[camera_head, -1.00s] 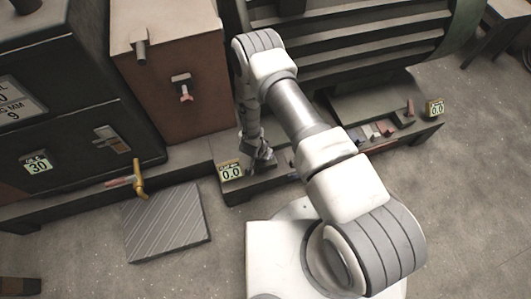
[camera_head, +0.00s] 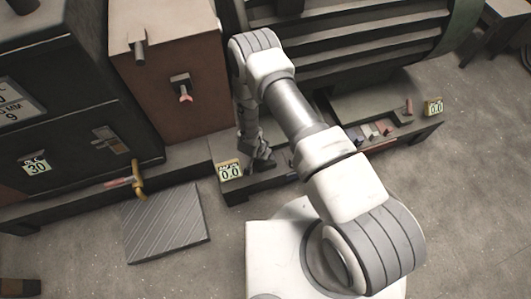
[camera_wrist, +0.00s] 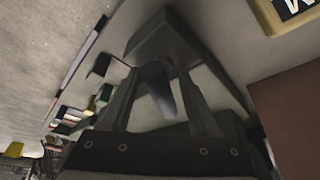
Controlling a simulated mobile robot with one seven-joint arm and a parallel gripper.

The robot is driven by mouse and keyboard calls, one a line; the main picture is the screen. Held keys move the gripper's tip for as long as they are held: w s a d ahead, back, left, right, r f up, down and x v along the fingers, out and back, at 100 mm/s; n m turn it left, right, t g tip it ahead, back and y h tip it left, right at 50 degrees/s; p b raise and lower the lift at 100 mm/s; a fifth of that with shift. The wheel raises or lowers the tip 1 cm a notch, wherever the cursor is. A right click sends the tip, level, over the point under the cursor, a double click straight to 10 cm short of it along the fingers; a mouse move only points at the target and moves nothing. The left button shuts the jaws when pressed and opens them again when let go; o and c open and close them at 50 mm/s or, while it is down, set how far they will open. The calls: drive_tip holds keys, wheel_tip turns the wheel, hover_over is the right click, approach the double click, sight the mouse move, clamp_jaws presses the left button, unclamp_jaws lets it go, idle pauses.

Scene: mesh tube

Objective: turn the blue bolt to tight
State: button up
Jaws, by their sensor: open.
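A dull blue-grey rounded post (camera_wrist: 157,88) stands between my fingers in the wrist view. It looks like the blue bolt, but the dim light leaves its colour unsure. My gripper (camera_wrist: 158,74) is open, with one finger on each side of the post; I cannot tell whether either finger touches it. The bolt is hidden there by my gripper.
Small coloured pieces (camera_head: 375,131) lie along the base, right of my arm. A second display (camera_head: 433,107) stands at its right end. The large ribbed motor (camera_head: 360,45) rises behind. A brown cabinet (camera_head: 175,90) stands left. A striped floor plate (camera_head: 165,223) lies in front.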

drive_tip(key=p+v, duration=0.6)
drive_tip(key=v, duration=1.1)
drive_tip(key=shift+s, duration=0.2)
drive_tip(key=shift+r, duration=0.1)
drive_tip(key=w+a+r+n+t+y, duration=0.15)
drive_tip(key=w+r, duration=0.25)
drive_tip(key=r, duration=0.6)
drive_tip(key=w+a+r+g+y, duration=0.15)
drive_tip(key=w+r, duration=0.25)
drive_tip(key=r, duration=0.7)
drive_tip(key=s+d+r+n+t+y, duration=0.1)
drive_tip(key=d+r, duration=0.1)
drive_tip(key=r, duration=0.6)
drive_tip(key=s+d+r+n+y, duration=0.1)
drive_tip(key=d+r+n, duration=0.1)
drive_tip(key=r, duration=0.7)
drive_tip(key=s+d+r+n+t+h, duration=0.1)
drive_tip(key=s+d+r, duration=0.6)
drive_tip(key=s, duration=0.2)
drive_tip(key=s+d+r+n+h, duration=0.1)
drive_tip(key=s+d+r+h, duration=0.1)
drive_tip(key=s+d+r, duration=0.65)
wheel_tip(320, 180, up, 18)
drive_tip(key=s+a+p, duration=0.1)
drive_tip(key=p, duration=1.9)
drive_tip(key=shift+a+r+p, duration=0.15)
drive_tip(key=shift+r+p, duration=0.1)
drive_tip(key=shift+p, duration=0.15)
